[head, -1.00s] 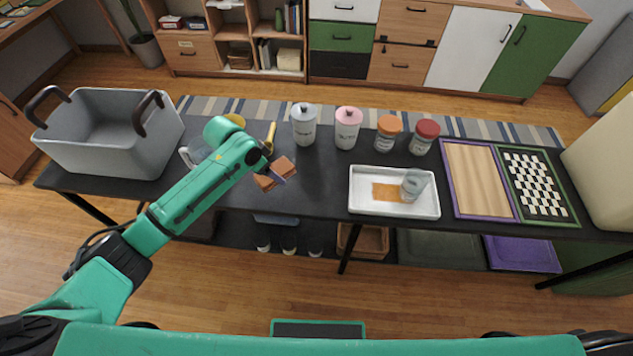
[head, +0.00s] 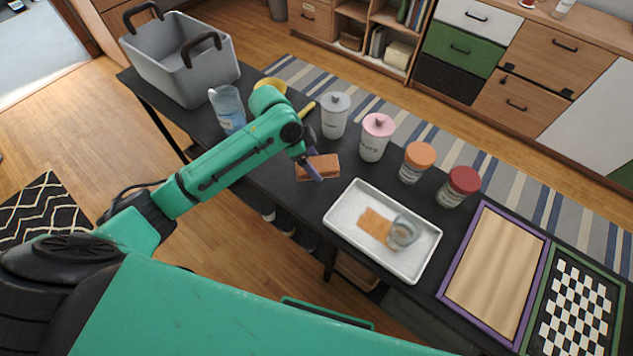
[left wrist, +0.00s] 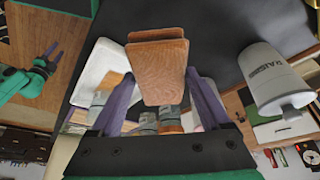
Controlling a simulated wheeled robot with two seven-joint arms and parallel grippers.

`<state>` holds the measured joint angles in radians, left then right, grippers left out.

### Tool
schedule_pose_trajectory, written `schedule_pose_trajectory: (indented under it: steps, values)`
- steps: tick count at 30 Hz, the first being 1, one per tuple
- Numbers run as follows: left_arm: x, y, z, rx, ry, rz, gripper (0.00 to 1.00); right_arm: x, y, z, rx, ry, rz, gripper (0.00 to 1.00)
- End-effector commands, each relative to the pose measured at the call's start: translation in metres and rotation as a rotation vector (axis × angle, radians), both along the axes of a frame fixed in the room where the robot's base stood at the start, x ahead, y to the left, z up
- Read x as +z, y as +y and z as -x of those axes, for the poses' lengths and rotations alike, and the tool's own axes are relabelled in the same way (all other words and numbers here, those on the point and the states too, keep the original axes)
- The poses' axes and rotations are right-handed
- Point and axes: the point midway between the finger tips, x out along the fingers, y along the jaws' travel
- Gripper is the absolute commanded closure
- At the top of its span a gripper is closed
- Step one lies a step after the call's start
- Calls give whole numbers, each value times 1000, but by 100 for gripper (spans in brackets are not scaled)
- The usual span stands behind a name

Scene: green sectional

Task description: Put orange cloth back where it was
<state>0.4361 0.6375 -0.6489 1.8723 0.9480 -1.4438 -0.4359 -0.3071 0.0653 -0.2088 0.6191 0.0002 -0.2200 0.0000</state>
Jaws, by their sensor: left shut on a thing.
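The orange cloth (head: 322,165) is a folded brown-orange piece, held over the dark table between the jars and the white tray. My left gripper (head: 311,169) is shut on it; I cannot tell whether the cloth touches the table. In the left wrist view the cloth (left wrist: 160,75) stands out from between the purple fingers. A flat orange patch (head: 374,222) lies in the white tray (head: 345,233), beside a clear glass (head: 403,233). My right gripper (left wrist: 52,52) shows small in the left wrist view, its jaws too small to judge.
On the table stand a grey basket (head: 180,65), a clear pitcher (head: 228,110), a white canister (head: 335,115), a pink-lidded canister (head: 376,138), an orange-lidded jar (head: 415,163) and a red-lidded jar (head: 458,188). A purple-framed board (head: 495,272) and a checkered board (head: 575,310) lie at right.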

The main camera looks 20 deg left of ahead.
Motion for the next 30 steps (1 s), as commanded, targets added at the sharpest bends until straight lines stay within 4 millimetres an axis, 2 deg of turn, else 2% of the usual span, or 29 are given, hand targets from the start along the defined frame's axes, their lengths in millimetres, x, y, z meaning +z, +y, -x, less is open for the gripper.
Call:
schedule_pose_trajectory:
  steps: [3, 13, 15, 25, 26, 27, 30]
  values:
    - [-36, -1, 1, 1, 4, 0, 64, 3, -3, -1, 1, -1, 4, 50]
    - [-92, -1, 0, 1, 1, 1, 64, 5, -17, -5, -6, -7, 23, 50]
    - [-99, -1, 0, 0, 0, -1, 64, 5, -16, -5, -6, -7, 23, 50]
    - [-103, -1, 0, 1, -2, -1, 64, 2, -15, -6, -5, -9, 20, 50]
    - [-102, -1, 0, 0, -2, -1, 8, 3, -15, -6, -5, -9, 20, 50]
    - [-102, -1, 0, 0, -2, -1, 0, 3, -14, -6, -4, -8, 19, 50]
    - [-102, -1, 0, 1, -2, -1, 0, 3, -11, -6, -3, -9, 15, 50]
